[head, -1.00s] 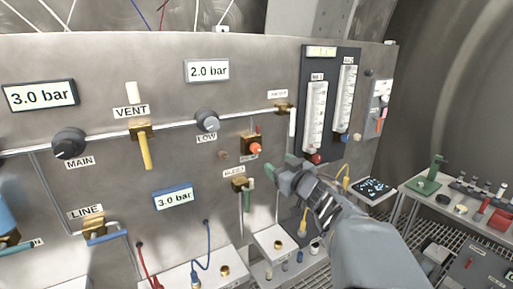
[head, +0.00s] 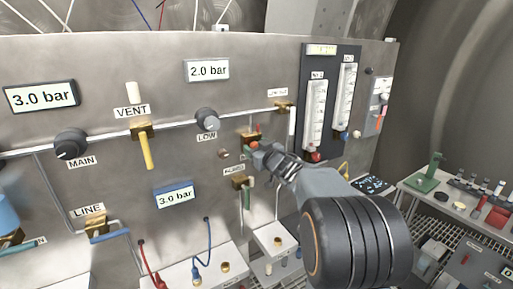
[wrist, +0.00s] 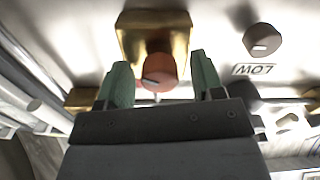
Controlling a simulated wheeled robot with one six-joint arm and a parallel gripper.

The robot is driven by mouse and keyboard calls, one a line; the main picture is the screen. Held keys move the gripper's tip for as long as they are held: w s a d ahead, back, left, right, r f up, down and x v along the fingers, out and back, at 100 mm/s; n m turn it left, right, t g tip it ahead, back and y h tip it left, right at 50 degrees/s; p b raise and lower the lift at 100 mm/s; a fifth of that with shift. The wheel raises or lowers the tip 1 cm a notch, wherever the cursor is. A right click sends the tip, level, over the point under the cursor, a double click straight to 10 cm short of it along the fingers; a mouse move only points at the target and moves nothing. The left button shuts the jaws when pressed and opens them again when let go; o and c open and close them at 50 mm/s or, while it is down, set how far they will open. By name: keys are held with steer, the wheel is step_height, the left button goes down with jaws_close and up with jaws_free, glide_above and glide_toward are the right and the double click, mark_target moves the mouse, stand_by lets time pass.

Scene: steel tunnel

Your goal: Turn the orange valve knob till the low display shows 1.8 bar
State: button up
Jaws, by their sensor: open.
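The orange valve knob (wrist: 160,72) sits on a brass block (wrist: 148,32) on the steel panel. In the wrist view it lies between the tips of my gripper (wrist: 163,76), which is open with a green finger on each side and a gap to each. In the head view my gripper (head: 262,153) is at the brass block below and right of the LOW regulator knob (head: 207,119), and covers most of the orange knob. The display above LOW (head: 207,70) reads 2.0 bar.
The left display (head: 40,96) and the blue-framed display (head: 174,195) both read 3.0 bar. A yellow VENT lever (head: 147,151), a MAIN knob (head: 70,144) and two flow tubes (head: 316,115) are on the panel. A side table (head: 455,203) holds several small items.

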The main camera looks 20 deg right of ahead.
steer(key=c, duration=0.9)
steer(key=shift+f+n+b, duration=0.2)
steer(key=shift+n+b, duration=0.75)
steer(key=shift+n, duration=0.05)
steer(key=shift+r+n+b, duration=0.2)
steer(key=shift+n+b, duration=0.15)
steer(key=shift+n, duration=0.65)
steer(key=o, duration=0.9)
